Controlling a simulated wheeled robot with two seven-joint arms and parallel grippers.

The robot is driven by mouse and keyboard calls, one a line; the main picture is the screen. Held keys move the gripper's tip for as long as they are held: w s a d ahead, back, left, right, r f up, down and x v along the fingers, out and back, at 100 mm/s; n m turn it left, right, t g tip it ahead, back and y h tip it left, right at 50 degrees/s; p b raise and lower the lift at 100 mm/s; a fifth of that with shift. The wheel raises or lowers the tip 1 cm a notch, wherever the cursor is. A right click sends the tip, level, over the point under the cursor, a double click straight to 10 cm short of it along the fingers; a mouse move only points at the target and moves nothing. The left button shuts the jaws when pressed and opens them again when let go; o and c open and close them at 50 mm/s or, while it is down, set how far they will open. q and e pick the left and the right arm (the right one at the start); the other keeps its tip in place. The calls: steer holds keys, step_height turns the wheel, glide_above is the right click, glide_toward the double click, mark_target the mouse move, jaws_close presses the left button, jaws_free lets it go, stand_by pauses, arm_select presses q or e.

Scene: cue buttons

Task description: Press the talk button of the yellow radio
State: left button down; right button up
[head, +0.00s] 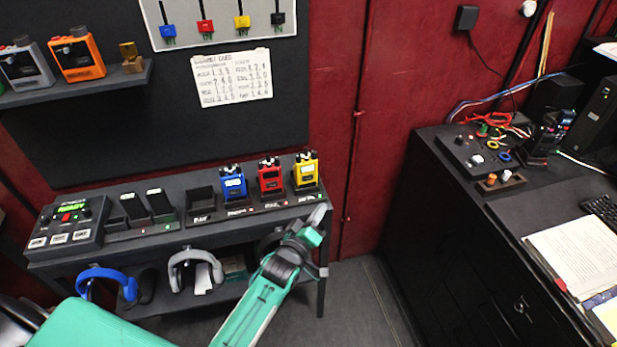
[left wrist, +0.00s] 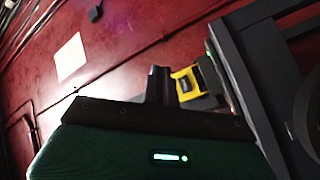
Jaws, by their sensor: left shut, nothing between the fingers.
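The yellow radio (head: 305,170) stands upright in a dark dock at the right end of the shelf top, right of the red radio (head: 270,176) and the blue radio (head: 233,184). My left gripper (head: 318,214) is shut and empty, just below and in front of the yellow radio at the shelf's right front corner. In the left wrist view the yellow radio (left wrist: 185,84) shows just right of the shut fingers (left wrist: 157,85), partly hidden by them. I cannot make out its talk button, nor whether the fingers touch it. My right gripper is not in view.
The black shelf (head: 180,240) also bears a console (head: 72,222) and chargers at left; headsets (head: 192,270) hang below its edge. A black desk (head: 440,210) stands at right. Floor between them is free.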

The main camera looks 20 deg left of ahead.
mark_target(308, 178)
arm_select(q)
steer(key=shift+a, duration=0.1)
steer(key=w+a, duration=0.1)
steer(key=w, duration=0.1)
steer(key=w+a+b, duration=0.1)
steer(key=w+a, duration=0.1)
steer(key=w+a+b, duration=0.1)
steer(key=w, duration=0.1)
steer(key=shift+a, duration=0.15)
steer(key=shift+w+a+b, duration=0.35)
steer(key=shift+w, duration=0.2)
stand_by(1.1)
